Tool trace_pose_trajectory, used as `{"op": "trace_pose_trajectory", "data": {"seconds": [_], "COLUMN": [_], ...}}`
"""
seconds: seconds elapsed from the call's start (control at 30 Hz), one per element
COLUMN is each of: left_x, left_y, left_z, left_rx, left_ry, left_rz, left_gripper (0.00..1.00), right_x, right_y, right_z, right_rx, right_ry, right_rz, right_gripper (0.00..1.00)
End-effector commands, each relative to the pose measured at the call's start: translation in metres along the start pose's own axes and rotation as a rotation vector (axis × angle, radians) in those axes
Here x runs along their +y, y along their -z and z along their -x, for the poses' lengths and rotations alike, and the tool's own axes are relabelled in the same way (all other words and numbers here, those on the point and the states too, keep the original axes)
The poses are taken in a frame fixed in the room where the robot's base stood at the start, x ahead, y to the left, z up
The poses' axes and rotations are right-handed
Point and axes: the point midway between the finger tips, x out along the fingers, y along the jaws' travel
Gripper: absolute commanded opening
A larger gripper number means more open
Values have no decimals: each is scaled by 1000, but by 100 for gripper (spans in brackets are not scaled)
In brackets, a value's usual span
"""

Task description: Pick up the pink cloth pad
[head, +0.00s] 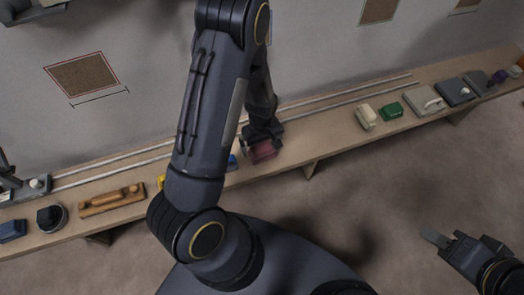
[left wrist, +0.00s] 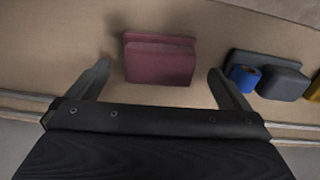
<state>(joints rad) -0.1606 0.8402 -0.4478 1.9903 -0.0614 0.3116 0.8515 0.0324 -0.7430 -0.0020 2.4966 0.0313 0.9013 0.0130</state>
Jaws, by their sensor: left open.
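The pink cloth pad (head: 262,151) lies on the long wooden shelf, partly hidden behind my left gripper (head: 262,138) in the head view. In the left wrist view the pink cloth pad (left wrist: 159,60) looks like a dull dark-pink folded block. My left gripper (left wrist: 158,88) is open, with one finger on each side of the pad's near end. Both fingers look apart from the pad, and nothing is held. My right gripper (head: 443,240) is at the lower right of the head view, away from the shelf; its jaw opening is unclear.
The wooden shelf (head: 330,138) runs along the wall. A blue item on a dark block (left wrist: 268,75) lies beside the pad. A wooden plane-like tool (head: 112,201) is at left; a cream block (head: 366,117) and green block (head: 391,111) are at right. Bare shelf lies right of the pad.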

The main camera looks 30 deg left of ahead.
Motion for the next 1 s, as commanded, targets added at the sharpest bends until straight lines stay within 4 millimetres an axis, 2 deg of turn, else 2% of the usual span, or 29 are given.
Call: {"op": "trace_pose_trajectory", "data": {"seconds": [0.1, 0.2, 0.47, 0.77, 1.0], "left_x": [0, 1, 1, 1, 1], "left_y": [-1, -1, -1, -1, -1], "left_z": [-19, -27, -29, -28, -28], "left_rx": [-2, -2, -1, -1, -1], "left_ry": [3, 2, -1, 0, 0], "left_rz": [1, 1, 0, 0, -1], "left_gripper": [100, 100, 100, 61, 58], "right_x": [0, 0, 0, 0, 0], "right_y": [0, 0, 0, 0, 0], "right_z": [-1, -1, -1, -1, -1], "right_rx": [0, 0, 0, 0, 0], "right_ry": [0, 0, 0, 0, 0], "right_rz": [0, 0, 0, 0, 0], "right_gripper": [36, 36, 36, 36, 36]}}
